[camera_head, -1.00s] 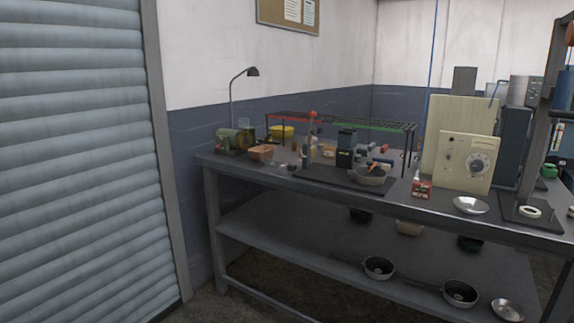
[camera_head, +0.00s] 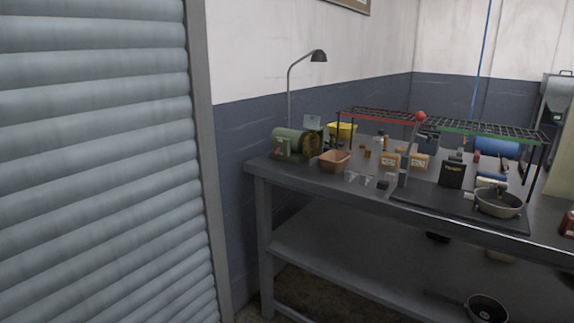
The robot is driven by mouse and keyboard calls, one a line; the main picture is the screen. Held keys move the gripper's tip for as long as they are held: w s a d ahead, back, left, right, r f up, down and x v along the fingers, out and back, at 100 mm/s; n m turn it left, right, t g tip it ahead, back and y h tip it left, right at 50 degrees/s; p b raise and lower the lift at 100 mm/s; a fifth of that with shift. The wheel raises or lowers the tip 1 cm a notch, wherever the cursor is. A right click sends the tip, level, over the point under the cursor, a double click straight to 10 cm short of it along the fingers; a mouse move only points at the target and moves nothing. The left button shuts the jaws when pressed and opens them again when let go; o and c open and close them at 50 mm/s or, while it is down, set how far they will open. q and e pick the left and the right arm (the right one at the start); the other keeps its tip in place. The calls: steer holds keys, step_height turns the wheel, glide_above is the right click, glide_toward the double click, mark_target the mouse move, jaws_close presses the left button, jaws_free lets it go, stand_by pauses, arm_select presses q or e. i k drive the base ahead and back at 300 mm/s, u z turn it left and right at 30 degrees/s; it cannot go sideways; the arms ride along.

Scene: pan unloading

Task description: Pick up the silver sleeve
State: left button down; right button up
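Neither of my grippers is in view. I cannot clearly pick out the silver sleeve at this distance. Several small silver-grey pieces (camera_head: 365,179) lie near the front edge of the workbench (camera_head: 290,180), left of the upright lever with a red ball (camera_head: 420,117). A grey pan (camera_head: 498,206) sits on a dark mat (camera_head: 440,208) at the right of the bench top. Something thin and brown sticks up out of the pan; its other contents are too small to tell.
An orange-brown bin (camera_head: 334,161), a green machine (camera_head: 290,143), a lamp (camera_head: 318,56) and a yellow container (camera_head: 343,130) stand at the bench's left. Red and green wire racks (camera_head: 480,128) span the back. A roller shutter (camera_head: 95,160) fills the left. Another pan (camera_head: 486,309) is on the lower shelf.

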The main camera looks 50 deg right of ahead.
mark_target(389, 176)
steer(key=z, duration=0.2)
steer(key=i, duration=1.5)
steer(key=z, duration=1.55)
steer(key=i, duration=0.55)
steer(key=z, duration=0.6)
